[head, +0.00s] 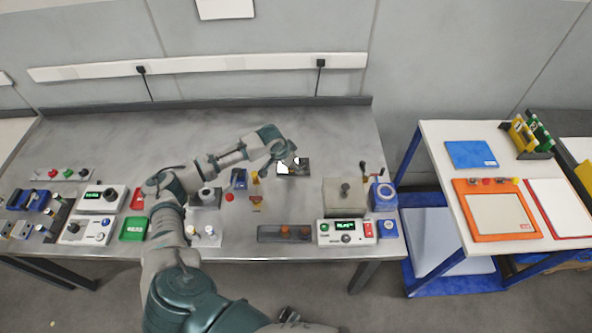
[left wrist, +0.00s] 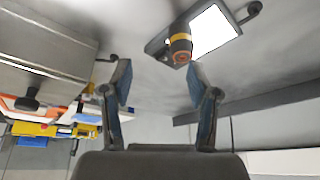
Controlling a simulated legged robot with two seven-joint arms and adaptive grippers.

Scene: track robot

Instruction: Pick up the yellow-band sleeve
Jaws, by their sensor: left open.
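The yellow-band sleeve (left wrist: 180,46) is a short dark cylinder with a yellow-orange band. In the left wrist view it is on or over a dark tray (left wrist: 158,46) that has a bright white panel, just beyond my left fingertips. My left gripper (left wrist: 160,80) is open with nothing between its two fingers. In the head view my left gripper (head: 289,160) is over the dark tray (head: 303,171) at the middle of the bench and hides the sleeve.
On the grey bench (head: 110,140), a grey box (head: 344,197) and a control unit with a green display (head: 345,232) stand to the right. Several small devices crowd the left. The bench behind the tray is clear. A white side table (head: 450,150) is at the far right.

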